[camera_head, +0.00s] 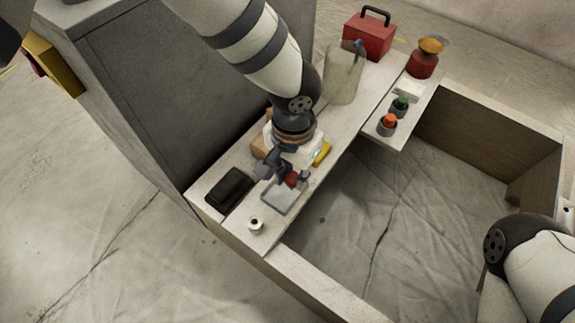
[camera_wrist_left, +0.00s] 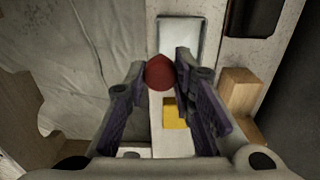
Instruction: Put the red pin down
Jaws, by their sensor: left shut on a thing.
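The red pin (camera_head: 291,180) is between the fingertips of my left gripper (camera_head: 282,176), which is shut on it. In the left wrist view the pin shows as a rounded dark red end (camera_wrist_left: 160,72) between the two fingers (camera_wrist_left: 161,76); the rest of it is hidden. A shallow grey tray (camera_head: 275,201) lies on the bench just below and beside the gripper in the head view. The tray also shows beyond the fingertips in the left wrist view (camera_wrist_left: 181,35). The gap between pin and bench is unclear. My right gripper is out of view.
A black box (camera_head: 229,188) and a small white ring-like piece (camera_head: 255,225) lie near the tray. A yellow block (camera_head: 322,153) is behind the gripper. A clear jug (camera_head: 342,75), a red toolbox (camera_head: 369,37) and green (camera_head: 400,105) and orange-topped (camera_head: 388,125) pieces stand farther off.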

